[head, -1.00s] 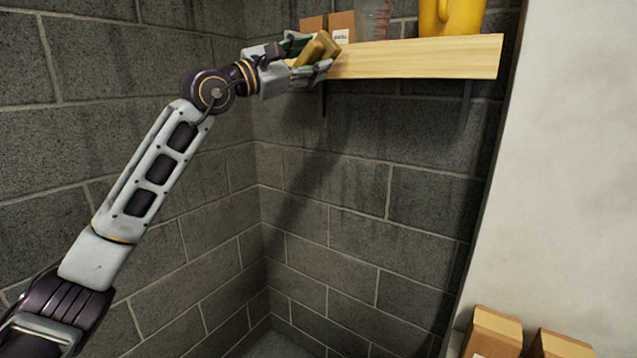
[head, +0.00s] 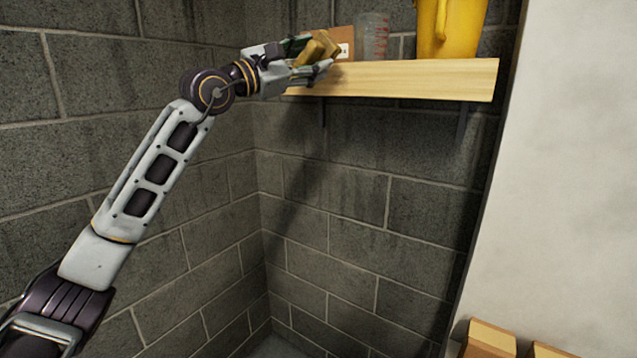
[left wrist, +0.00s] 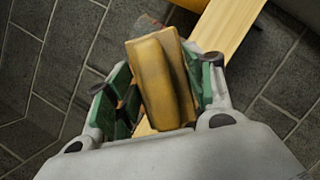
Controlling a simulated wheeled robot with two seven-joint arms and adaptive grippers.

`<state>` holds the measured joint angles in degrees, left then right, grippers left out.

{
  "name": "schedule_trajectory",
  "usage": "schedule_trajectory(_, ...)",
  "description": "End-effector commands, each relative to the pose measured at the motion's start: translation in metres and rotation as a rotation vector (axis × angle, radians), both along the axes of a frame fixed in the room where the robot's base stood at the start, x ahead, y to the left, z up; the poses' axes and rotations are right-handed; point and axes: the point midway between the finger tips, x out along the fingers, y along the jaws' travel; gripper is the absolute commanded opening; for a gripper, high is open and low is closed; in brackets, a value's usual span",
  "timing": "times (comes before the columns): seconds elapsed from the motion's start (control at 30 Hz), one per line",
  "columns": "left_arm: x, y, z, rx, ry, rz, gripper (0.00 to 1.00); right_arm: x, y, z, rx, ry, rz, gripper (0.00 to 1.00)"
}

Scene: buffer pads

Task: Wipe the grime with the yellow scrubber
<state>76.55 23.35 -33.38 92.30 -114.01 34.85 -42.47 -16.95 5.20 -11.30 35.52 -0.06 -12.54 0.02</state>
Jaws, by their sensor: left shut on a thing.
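My left gripper (head: 314,58) is shut on the yellow scrubber (head: 319,47), a worn yellow block, at the left end of the wooden shelf in the head view. In the left wrist view the scrubber (left wrist: 160,82) sits between the green finger pads of the gripper (left wrist: 160,90). It looks tilted there. I cannot tell whether the scrubber touches the shelf. No clear patch of grime stands out; dark streaks mark the block wall (head: 350,225). My right gripper is not in view.
The wooden shelf (head: 420,80) holds a cardboard box (head: 346,42), a clear measuring beaker (head: 374,38) and a yellow jug (head: 462,28). Cardboard boxes (head: 490,338) stand at the lower right beside a pale wall (head: 575,170). The space below the shelf is open.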

Motion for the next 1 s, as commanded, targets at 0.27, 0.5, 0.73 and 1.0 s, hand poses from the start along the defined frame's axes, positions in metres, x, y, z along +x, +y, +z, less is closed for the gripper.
schedule_trajectory(0.27,0.009,0.002,-0.007,-0.001,0.003,0.005,0.34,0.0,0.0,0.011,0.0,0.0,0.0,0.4)
schedule_trajectory(0.5,0.025,0.007,-0.042,0.0,0.003,0.019,0.34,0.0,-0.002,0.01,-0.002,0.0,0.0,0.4)
schedule_trajectory(0.73,0.039,0.013,-0.081,-0.001,0.002,0.038,0.34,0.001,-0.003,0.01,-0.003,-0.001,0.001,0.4)
schedule_trajectory(1.0,0.052,0.022,-0.127,0.0,0.002,0.069,0.34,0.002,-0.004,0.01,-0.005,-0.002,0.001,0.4)
